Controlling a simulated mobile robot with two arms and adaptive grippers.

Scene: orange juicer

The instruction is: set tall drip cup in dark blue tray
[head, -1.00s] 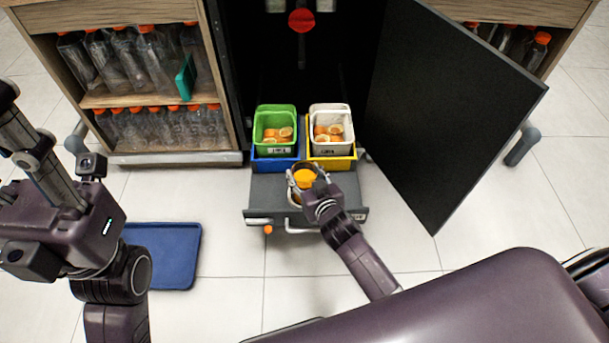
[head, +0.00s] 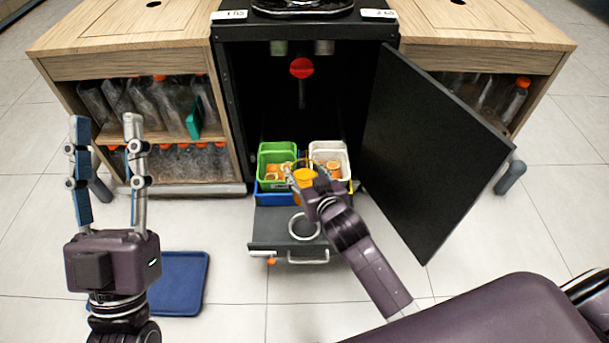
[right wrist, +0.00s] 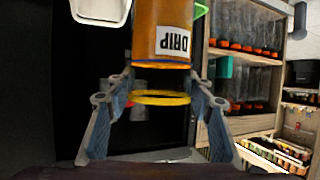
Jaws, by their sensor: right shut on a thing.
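The tall drip cup, filled with orange, shows in the head view (head: 306,176) above the pulled-out drawer. In the right wrist view the cup (right wrist: 160,30) carries a white DRIP label, and its label text reads upside down. My right gripper (head: 312,182) is shut on the cup; its blue-padded fingers (right wrist: 160,95) flank a yellow ring at the cup's end. The dark blue tray (head: 185,290) lies flat on the floor at lower left, partly behind my left arm; its visible part is empty. My left gripper (head: 107,120) is open and empty, fingers pointing up.
The drawer (head: 270,225) holds an empty ring holder (head: 304,228), a green bin (head: 264,155) and a white bin (head: 318,150) with orange pieces. An open black door (head: 430,150) stands right. Shelves of bottles (head: 175,105) flank the cabinet. Floor between tray and drawer is clear.

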